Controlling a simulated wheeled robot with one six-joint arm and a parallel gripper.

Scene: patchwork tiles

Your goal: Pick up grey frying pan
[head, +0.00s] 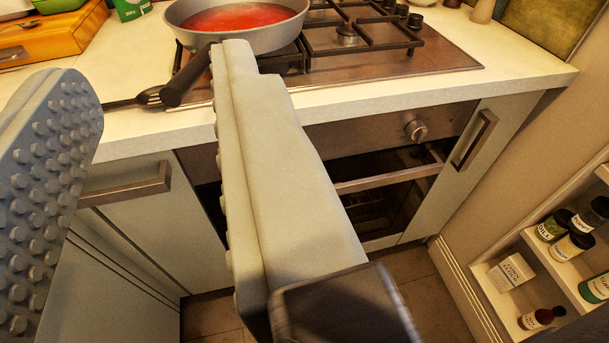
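The grey frying pan (282,37) sits on the stove top at the top of the head view, its upper edge cut off by the frame. It holds something red. The handle shows between the fingers, close to the right finger's tip in the picture. That fingertip overlaps the pan's near wall in view; I cannot tell whether they touch.
The gas hob (385,60) has black grates. A dark utensil (135,100) lies left of the handle. A wooden box (50,35) stands at the far left. An oven (375,185) and cupboards are below the counter. A shelf with jars (572,243) is at the right.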

